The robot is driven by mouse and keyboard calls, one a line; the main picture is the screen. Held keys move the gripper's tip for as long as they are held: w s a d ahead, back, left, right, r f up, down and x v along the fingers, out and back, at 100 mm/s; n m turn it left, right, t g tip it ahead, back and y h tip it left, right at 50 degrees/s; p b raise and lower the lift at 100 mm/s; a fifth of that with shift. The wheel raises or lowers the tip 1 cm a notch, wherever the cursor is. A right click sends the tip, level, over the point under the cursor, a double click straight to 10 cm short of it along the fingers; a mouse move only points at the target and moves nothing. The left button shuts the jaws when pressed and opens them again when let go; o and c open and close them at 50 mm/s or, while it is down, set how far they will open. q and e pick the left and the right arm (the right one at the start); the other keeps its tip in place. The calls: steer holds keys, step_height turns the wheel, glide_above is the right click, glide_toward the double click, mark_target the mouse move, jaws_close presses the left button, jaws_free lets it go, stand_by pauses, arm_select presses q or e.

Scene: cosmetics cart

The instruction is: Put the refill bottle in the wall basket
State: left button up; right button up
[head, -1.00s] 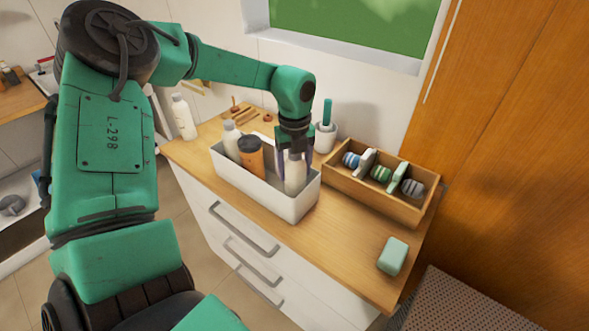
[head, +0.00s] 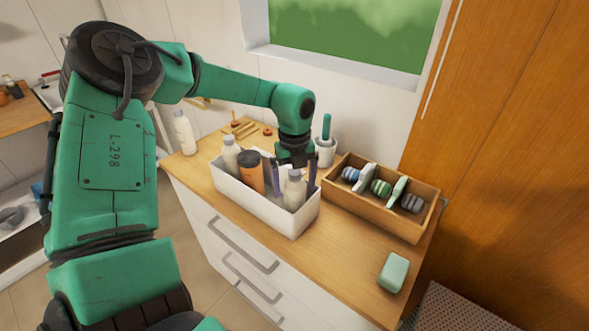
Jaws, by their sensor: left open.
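A white bin (head: 292,222) on the cabinet top holds several bottles. A white bottle (head: 294,191) stands at its right end, an orange-brown bottle with a dark cap (head: 250,171) in the middle, and a white bottle (head: 230,154) at its left. Another white bottle (head: 183,132) stands outside the bin at the cabinet's left end. I cannot tell which is the refill bottle. My left gripper (head: 295,175) is open, its fingers on either side of the right-end bottle, with a gap showing. My right gripper is not in view. I cannot make out a wall basket.
A wooden box (head: 376,215) with brushes or rollers stands right of the bin. A white cup (head: 326,151) with a green-handled item is behind. A green soap-like block (head: 393,272) lies near the right front. The top around it is clear.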

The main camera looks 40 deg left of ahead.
arm_select(q)
step_height(320, 180, up, 11)
steer(key=shift+s+f+b, duration=0.1)
steer(key=shift+f+b, duration=0.1)
steer(key=shift+b, duration=0.6)
